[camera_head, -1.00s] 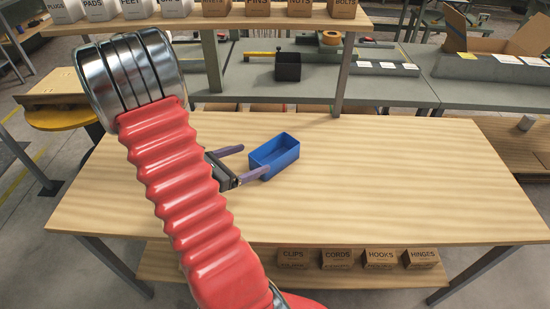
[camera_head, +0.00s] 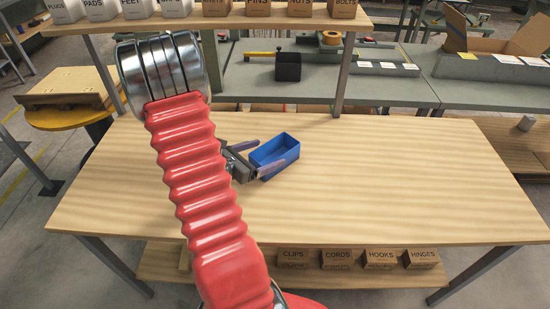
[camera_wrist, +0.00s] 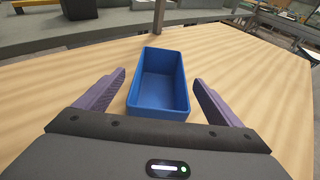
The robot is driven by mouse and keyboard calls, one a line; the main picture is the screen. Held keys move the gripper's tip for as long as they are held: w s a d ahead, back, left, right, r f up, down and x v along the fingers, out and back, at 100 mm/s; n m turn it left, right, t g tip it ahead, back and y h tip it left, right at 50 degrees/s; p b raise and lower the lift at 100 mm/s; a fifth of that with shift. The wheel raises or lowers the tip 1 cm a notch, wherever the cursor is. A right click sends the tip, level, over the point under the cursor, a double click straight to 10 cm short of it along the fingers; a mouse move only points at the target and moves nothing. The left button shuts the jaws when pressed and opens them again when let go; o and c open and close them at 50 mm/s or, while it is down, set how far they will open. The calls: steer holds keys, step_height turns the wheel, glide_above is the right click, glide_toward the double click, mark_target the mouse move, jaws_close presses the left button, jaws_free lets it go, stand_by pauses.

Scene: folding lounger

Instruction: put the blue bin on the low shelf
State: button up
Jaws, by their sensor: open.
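The blue bin (camera_head: 276,150) is an open-topped rectangular box standing upright on the wooden table (camera_head: 400,180). It also shows in the wrist view (camera_wrist: 158,84), in the middle. My gripper (camera_head: 262,153) is open with purple fingers. In the wrist view the fingers (camera_wrist: 160,92) stand apart, one to each side of the bin's near end, with gaps between them and its walls. The bin looks empty. The low shelf (camera_head: 210,262) runs under the table's front edge; my red arm hides part of it.
Boxes labelled CLIPS (camera_head: 293,258), CORDS (camera_head: 337,258), HOOKS (camera_head: 380,258) and HINGES (camera_head: 421,258) stand on the low shelf's right half. An upper shelf (camera_head: 215,21) with labelled boxes spans the back. A black bin (camera_head: 288,67) sits behind. The table's right side is clear.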

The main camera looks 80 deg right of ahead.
mark_target(275, 150)
steer(key=shift+x, duration=2.5)
steer(key=shift+c, duration=0.4)
steer(key=c, duration=1.2)
steer(key=shift+r, duration=5)
